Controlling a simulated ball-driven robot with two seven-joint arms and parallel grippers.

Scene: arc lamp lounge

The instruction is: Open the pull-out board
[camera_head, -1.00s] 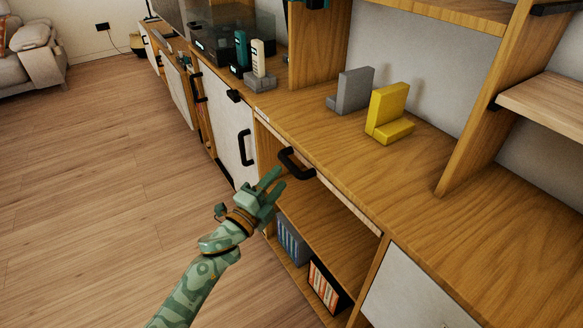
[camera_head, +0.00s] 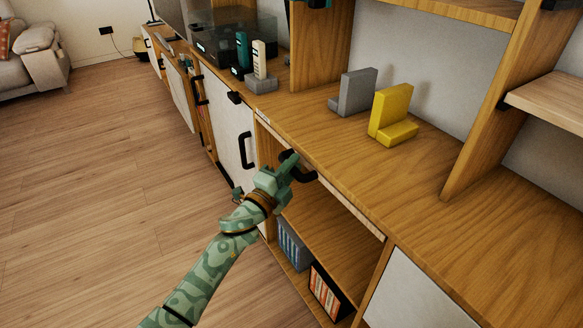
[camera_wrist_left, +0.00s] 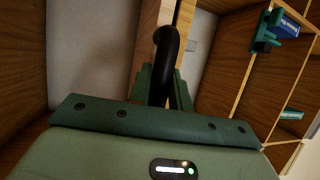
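The pull-out board (camera_head: 345,210) is a thin wooden front just under the cabinet's top, and it looks flush with the cabinet. Its black bar handle (camera_head: 305,176) sticks out near its left end and is partly hidden by my left gripper (camera_head: 292,166). In the left wrist view the handle (camera_wrist_left: 167,45) runs between the two green fingers of my left gripper (camera_wrist_left: 162,88). The fingers lie close on both sides of it; whether they press on it cannot be told. My right gripper is not in view.
A grey bookend (camera_head: 352,92) and a yellow bookend (camera_head: 391,115) stand on the cabinet top (camera_head: 440,230). Open shelves below the board hold blue-grey books (camera_head: 292,245) and orange-white books (camera_head: 325,290). A white door with a black handle (camera_head: 246,150) is to the left. The floor (camera_head: 110,180) is clear.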

